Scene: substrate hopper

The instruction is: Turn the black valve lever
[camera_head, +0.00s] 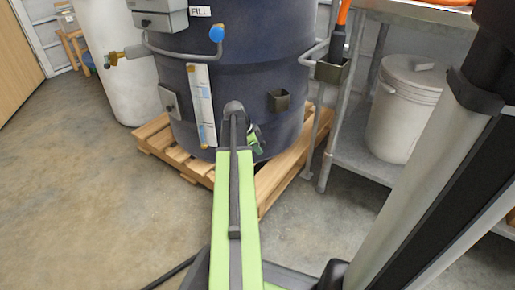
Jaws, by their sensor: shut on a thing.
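The dark blue hopper drum (235,60) stands upright at the top centre. My green arm reaches from the bottom centre to the drum's lower front. My gripper (256,144) shows as a small green and black end just right of the arm's tip, close against the drum wall. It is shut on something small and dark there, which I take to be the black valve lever. The lever's shape and angle are mostly hidden by my gripper and arm.
The drum stands on a wooden pallet (160,146). A metal shelf (345,150) with a lidded bin (402,110) stands right. The floor at left is clear.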

